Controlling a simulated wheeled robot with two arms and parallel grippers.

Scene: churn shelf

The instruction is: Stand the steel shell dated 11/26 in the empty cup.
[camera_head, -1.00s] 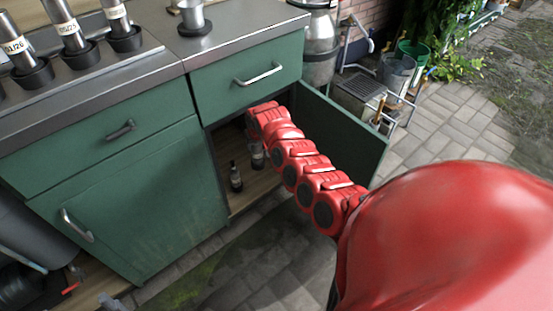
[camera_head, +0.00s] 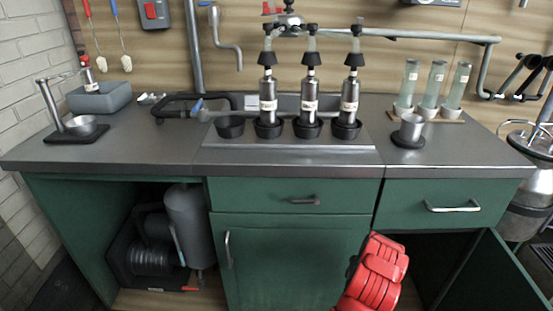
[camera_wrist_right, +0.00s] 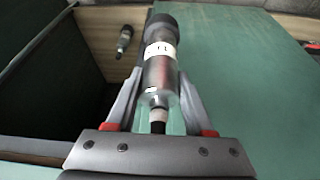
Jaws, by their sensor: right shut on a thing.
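My right gripper (camera_wrist_right: 160,85) is shut on a steel shell (camera_wrist_right: 160,72) with a dark cap and a white label; part of the label looks like "11", the rest is not legible. It is held in front of green cabinet panels. The empty cup (camera_head: 229,126) is the leftmost of the black cups in the tray on the counter. Three steel shells stand in the cups to its right: one (camera_head: 267,100), a middle one (camera_head: 309,98) and a right one (camera_head: 350,96). My left gripper is not in view.
A second dark shell or bottle (camera_wrist_right: 124,40) is on the wooden cabinet floor. The cabinet door (camera_head: 500,275) at right stands open. A steel cup (camera_head: 411,128) and several pale tubes (camera_head: 435,85) stand right on the counter.

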